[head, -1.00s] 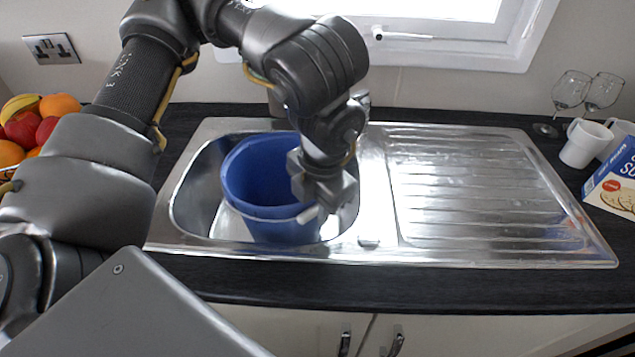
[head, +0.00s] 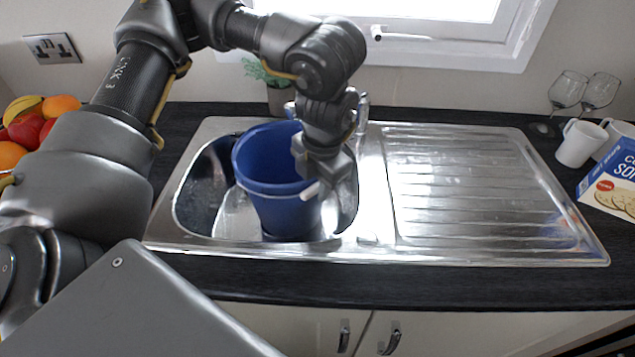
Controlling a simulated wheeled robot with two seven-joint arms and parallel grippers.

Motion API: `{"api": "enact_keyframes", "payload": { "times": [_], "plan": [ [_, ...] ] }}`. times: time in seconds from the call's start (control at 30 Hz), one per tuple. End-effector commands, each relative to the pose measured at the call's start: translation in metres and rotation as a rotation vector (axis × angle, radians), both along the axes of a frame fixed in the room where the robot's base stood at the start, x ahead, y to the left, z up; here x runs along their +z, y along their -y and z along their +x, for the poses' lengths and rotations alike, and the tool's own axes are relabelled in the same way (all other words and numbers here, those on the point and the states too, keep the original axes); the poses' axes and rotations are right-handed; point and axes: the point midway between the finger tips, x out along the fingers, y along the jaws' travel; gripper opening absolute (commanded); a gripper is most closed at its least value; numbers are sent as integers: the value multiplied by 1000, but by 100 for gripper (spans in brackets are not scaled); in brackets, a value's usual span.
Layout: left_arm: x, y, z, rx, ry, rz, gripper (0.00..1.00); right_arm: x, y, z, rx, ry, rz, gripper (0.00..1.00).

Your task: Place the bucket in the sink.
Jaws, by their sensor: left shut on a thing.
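The blue bucket (head: 275,190) is in the basin of the steel sink (head: 205,215), tilted a little. Its lower part is inside the basin; I cannot tell whether its base touches the bottom. A white handle grip shows at its right front side. My left gripper (head: 318,182) is shut on the bucket at its right rim, and hides part of that rim. My right gripper is not in view.
The ribbed drainboard (head: 480,190) to the right is clear. White mugs (head: 580,143), wine glasses (head: 568,90) and a box (head: 612,180) stand at the right. A fruit bowl is at the left, and a potted plant (head: 278,92) and the tap are behind the sink.

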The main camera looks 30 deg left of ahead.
Motion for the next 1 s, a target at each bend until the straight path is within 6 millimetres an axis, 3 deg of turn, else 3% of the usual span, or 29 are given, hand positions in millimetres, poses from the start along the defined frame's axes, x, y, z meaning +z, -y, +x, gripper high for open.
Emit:
{"api": "enact_keyframes", "payload": {
  "times": [0.1, 0.13, 0.27, 0.67, 1.0],
  "plan": [
    [-3, 0, 0, 0, 0, 0, 0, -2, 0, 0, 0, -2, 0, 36],
    [-2, 0, 0, 0, 0, 0, 28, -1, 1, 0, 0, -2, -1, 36],
    [-2, 0, 0, 0, 0, 0, 45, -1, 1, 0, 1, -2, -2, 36],
    [7, 1, 0, 0, 2, 0, 46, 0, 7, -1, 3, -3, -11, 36],
    [74, 8, -1, 0, 6, 0, 46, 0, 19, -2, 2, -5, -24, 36]
  ]
}}
